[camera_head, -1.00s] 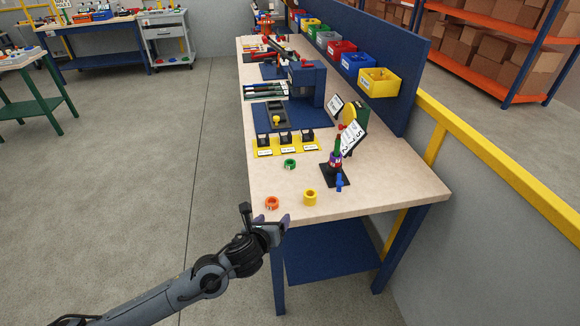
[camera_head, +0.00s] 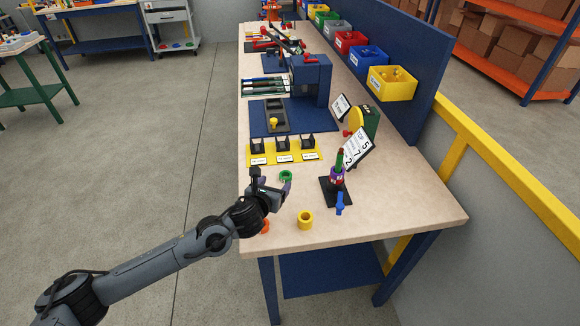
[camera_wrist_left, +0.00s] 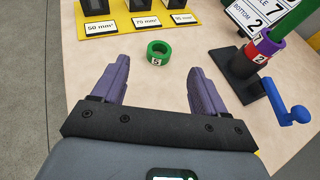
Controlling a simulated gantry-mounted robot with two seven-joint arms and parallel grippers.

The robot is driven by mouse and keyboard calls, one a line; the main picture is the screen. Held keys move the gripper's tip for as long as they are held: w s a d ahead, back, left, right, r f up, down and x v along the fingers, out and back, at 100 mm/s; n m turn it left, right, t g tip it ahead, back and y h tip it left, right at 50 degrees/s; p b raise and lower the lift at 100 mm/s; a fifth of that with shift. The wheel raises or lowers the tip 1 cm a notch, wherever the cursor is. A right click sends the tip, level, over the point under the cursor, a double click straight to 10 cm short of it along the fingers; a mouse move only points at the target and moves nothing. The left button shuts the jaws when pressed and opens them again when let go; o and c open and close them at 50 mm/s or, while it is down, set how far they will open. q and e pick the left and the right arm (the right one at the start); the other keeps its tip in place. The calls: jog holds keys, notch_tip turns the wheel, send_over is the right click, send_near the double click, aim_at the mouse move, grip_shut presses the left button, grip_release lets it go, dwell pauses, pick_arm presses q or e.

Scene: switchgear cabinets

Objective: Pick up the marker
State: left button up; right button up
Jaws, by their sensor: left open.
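A green ring-shaped marker with a white number label lies on the bench in the head view (camera_head: 286,176) and in the left wrist view (camera_wrist_left: 151,57). My left gripper (camera_head: 271,184) is over the near left part of the bench, just on the near side of the green ring. In the left wrist view its two purple fingers (camera_wrist_left: 160,78) are spread apart with nothing between them, and the ring sits beyond the gap. A yellow ring (camera_head: 305,220) and an orange ring (camera_head: 265,226), partly hidden by my wrist, lie nearer the front edge. My right gripper is not in view.
A black stand (camera_head: 336,191) holding coloured rings, with a blue handle (camera_head: 340,203), is to the right. A number card (camera_head: 356,148) stands behind it. A yellow labelled holder strip (camera_head: 284,153) lies beyond the green ring. The bench's front right is clear.

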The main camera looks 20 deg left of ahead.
aim_at(287, 173)
pick_arm(q)
jog(key=shift+w+f, duration=1)
jog(key=shift+w, duration=0.1)
jog(key=shift+w+f+b, duration=0.15)
jog(key=shift+w+b, duration=0.15)
jog(key=shift+w+f, duration=0.15)
jog(key=shift+w, duration=0.55)
jog(key=shift+w+f, duration=0.2)
jog(key=shift+b+x, duration=0.65)
jog(key=shift+x, duration=1.55)
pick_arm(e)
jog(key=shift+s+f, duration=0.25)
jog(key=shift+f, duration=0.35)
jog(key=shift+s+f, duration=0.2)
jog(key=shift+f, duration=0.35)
pick_arm(q)
jog(key=shift+f, duration=0.1)
jog(key=shift+c, duration=0.2)
jog(key=c, duration=1.1)
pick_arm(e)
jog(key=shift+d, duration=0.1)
